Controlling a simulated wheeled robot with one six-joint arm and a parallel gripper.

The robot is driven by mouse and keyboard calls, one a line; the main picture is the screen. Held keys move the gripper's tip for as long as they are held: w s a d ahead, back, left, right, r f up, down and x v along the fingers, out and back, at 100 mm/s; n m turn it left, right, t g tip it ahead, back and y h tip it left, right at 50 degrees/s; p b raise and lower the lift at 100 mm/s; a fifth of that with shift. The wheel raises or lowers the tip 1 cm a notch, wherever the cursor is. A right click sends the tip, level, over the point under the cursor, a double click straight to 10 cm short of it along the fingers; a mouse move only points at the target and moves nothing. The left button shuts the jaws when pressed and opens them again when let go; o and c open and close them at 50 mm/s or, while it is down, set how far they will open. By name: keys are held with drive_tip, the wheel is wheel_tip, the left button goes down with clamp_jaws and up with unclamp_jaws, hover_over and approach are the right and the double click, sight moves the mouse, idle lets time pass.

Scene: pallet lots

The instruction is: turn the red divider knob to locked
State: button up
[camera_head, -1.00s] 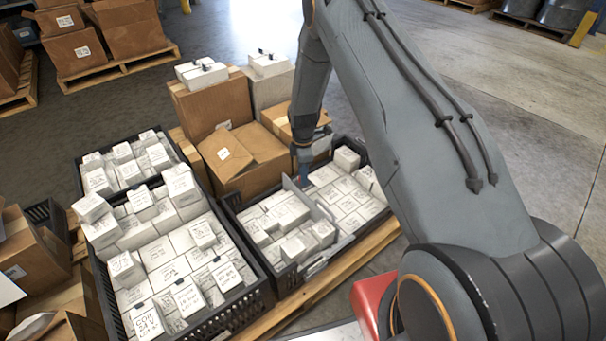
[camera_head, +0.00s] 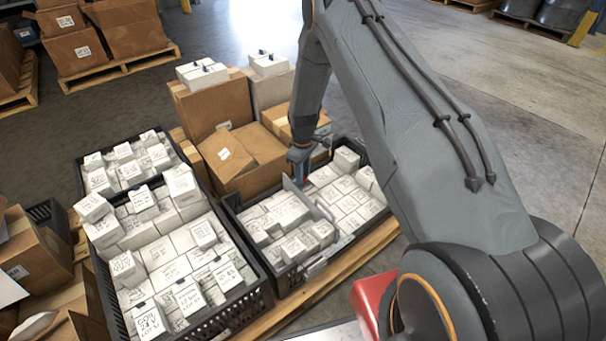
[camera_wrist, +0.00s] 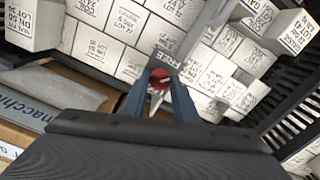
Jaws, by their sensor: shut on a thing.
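The red divider knob (camera_wrist: 158,84) sits between the blue fingertips of my gripper (camera_wrist: 160,80) in the wrist view. The gripper is shut on it. A dark label reading FREE (camera_wrist: 169,59) lies just beyond the knob. The grey divider (camera_wrist: 207,22) runs up from there between white boxes. In the head view the divider (camera_head: 316,205) stands upright across the black crate (camera_head: 282,286), and my gripper (camera_head: 301,172) is at its far end. A bit of red shows at the fingers there. The knob's pointer direction is hard to read.
White boxes (camera_head: 285,212) fill the crate on both sides of the divider. Another black crate of white boxes (camera_head: 165,255) stands to the left. Clear floor (camera_head: 540,90) lies to the right.

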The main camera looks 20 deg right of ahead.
drive_tip(key=m, duration=0.5)
drive_tip(key=shift+m, duration=0.4)
drive_tip(key=m, duration=1)
drive_tip(key=shift+m, duration=0.4)
drive_tip(key=m, duration=0.5)
drive_tip(key=shift+m+p, duration=0.3)
drive_tip(key=o, duration=1.1)
drive_tip(key=shift+c, duration=0.2)
